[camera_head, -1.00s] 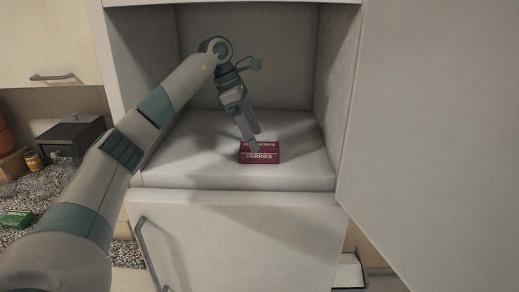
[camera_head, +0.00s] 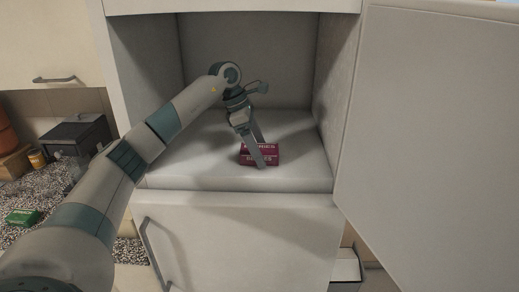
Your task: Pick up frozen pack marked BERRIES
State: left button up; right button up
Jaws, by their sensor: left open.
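The dark red pack (camera_head: 274,160) with white lettering lies on the floor of the open white compartment, near its front edge. Its label read BERRIES a second ago and is now partly covered. My left gripper (camera_head: 263,157) reaches into the compartment from the left and points down at the pack. It is open, with one finger crossing in front of the pack's label. The other finger is partly hidden, so I cannot tell whether either touches the pack. My right gripper is not in view.
A lower front with a handle (camera_head: 155,255) is below. On the speckled counter at left are a green pack (camera_head: 22,217), a dark box (camera_head: 75,138) and a jar (camera_head: 37,159).

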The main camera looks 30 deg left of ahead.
aim_at(265, 148)
pick_arm(q)
jog(key=shift+f, duration=0.25)
dwell(0.7)
jog(key=c, duration=1.4)
jog(key=shift+r, duration=0.2)
jog(key=shift+r+b, duration=0.25)
jog(key=shift+b, duration=0.25)
jog(key=shift+r+b, duration=0.55)
jog(key=shift+r, duration=0.15)
jog(key=shift+r+b, duration=0.6)
jog(key=shift+r, duration=0.3)
jog(key=s+d+r+b, duration=0.6)
jog(key=s+d+r, duration=0.1)
jog(key=s+d, duration=0.1)
jog(key=shift+d+r, duration=0.15)
jog(key=shift+d, duration=0.05)
